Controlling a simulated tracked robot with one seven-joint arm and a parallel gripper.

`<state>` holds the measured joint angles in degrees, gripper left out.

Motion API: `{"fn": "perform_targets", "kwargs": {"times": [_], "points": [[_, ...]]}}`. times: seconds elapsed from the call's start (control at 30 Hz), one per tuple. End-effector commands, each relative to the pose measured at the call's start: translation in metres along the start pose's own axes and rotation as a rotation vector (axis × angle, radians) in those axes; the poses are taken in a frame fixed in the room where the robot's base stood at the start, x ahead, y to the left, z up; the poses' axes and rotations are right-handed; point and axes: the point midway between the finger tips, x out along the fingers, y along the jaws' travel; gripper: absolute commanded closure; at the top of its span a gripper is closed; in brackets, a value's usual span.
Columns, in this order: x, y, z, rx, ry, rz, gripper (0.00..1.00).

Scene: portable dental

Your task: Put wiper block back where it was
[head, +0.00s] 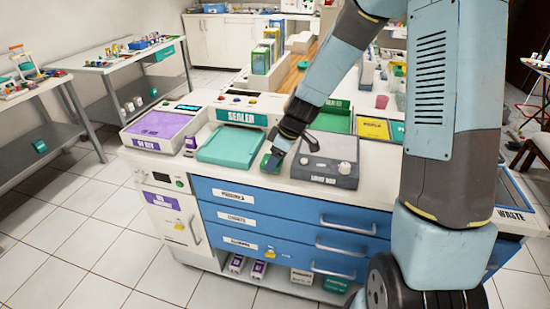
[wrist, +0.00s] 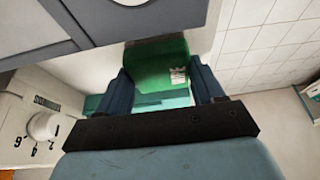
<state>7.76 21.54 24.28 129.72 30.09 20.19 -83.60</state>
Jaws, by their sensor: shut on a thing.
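The wiper block appears to be the green block (wrist: 160,65) between my gripper's fingers in the wrist view, with a small white label on its face. My gripper (wrist: 168,85) is shut on it. In the head view my gripper (head: 274,158) points down at the counter, between the teal sealer tray and the grey device. The green block (head: 267,162) shows there as a small green patch, partly hidden by my gripper. I cannot tell whether it touches the counter.
The teal sealer tray (head: 230,146) lies just left of my gripper. The grey device (head: 326,165) with a knob stands close on the right. A purple-topped unit (head: 161,124) is farther left. Blue drawers (head: 290,213) are below the counter's front edge.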

Motion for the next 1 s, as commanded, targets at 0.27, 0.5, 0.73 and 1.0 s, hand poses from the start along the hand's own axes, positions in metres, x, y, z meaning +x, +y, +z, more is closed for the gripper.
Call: {"fn": "perform_targets", "kwargs": {"times": [0.27,0.5,0.73,1.0], "points": [[0.001,0.000,0.001,0.000,0.000,0.001,0.61],[0.001,0.000,0.001,0.000,0.000,0.001,0.14],[0.001,0.000,0.001,0.001,0.000,0.001,0.07],[-0.011,0.001,0.000,0.001,0.001,0.005,0.07]]}}
